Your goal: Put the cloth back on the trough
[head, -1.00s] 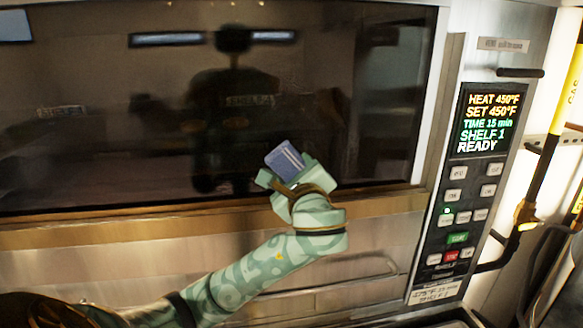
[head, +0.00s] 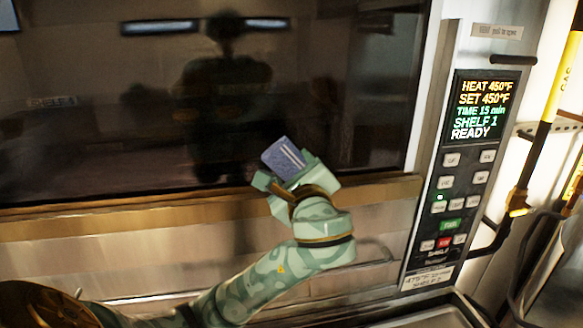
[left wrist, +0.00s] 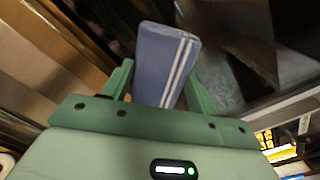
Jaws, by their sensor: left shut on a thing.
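A folded blue cloth (head: 284,158) with white stripes is held in my left gripper (head: 284,174), in front of the oven. In the left wrist view the cloth (left wrist: 166,62) stands up between the two fingers of the left gripper (left wrist: 160,85), which are shut on it. No trough can be made out for certain in these frames. My right gripper is not in view.
The oven's dark glass window (head: 120,110) fills the left and middle. Its control panel (head: 455,180) is at the right and its display reads READY at 450°F. A yellow gas pipe (head: 558,70) runs at the far right. A handle bar (head: 375,262) shows below the window.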

